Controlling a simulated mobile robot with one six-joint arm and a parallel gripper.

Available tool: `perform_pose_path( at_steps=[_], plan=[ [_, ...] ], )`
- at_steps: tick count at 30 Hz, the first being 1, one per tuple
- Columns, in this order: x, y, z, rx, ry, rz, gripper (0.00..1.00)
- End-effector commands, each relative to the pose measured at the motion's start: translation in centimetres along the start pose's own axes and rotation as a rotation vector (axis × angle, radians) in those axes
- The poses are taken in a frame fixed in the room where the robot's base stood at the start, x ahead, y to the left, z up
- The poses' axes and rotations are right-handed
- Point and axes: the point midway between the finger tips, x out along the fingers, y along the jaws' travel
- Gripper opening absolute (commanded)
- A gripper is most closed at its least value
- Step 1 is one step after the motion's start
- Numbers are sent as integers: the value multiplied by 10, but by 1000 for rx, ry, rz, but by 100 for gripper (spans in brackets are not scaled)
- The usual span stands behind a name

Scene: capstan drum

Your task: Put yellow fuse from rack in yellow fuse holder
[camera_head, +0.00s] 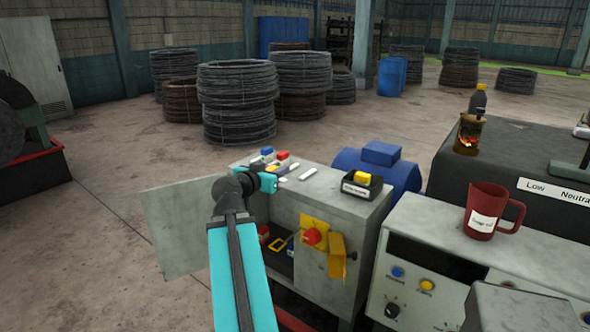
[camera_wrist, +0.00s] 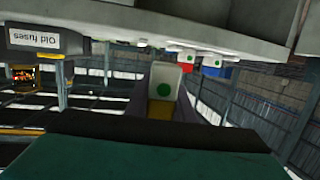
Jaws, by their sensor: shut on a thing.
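My gripper (camera_head: 268,181) is at the left front of the grey cabinet's top. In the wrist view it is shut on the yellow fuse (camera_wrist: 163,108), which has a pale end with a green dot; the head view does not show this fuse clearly. The rack's blue fuse (camera_head: 267,151) and red fuse (camera_head: 282,155) stand just behind the gripper. Inside the open cabinet, a yellow frame (camera_head: 279,244), seemingly the yellow fuse holder, shows near red and blue parts. My arm hides part of the opening.
The cabinet door (camera_head: 180,228) stands open at left. A black "Old fuses" box (camera_head: 360,189) holding a yellow piece sits on the cabinet top (camera_head: 325,200). A red knob (camera_head: 312,237) and yellow bracket (camera_head: 337,257) stick out from the front. Loose white pieces lie on top.

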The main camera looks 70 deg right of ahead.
Motion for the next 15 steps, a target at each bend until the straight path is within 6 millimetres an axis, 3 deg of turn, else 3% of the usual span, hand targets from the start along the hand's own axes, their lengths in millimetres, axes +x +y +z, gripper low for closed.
perform_pose_path(
  at_steps=[6,15],
  plan=[
    [-36,-86,23,-41,-4,-187,0],
    [-103,-191,54,-94,-7,-442,0]
  ],
)
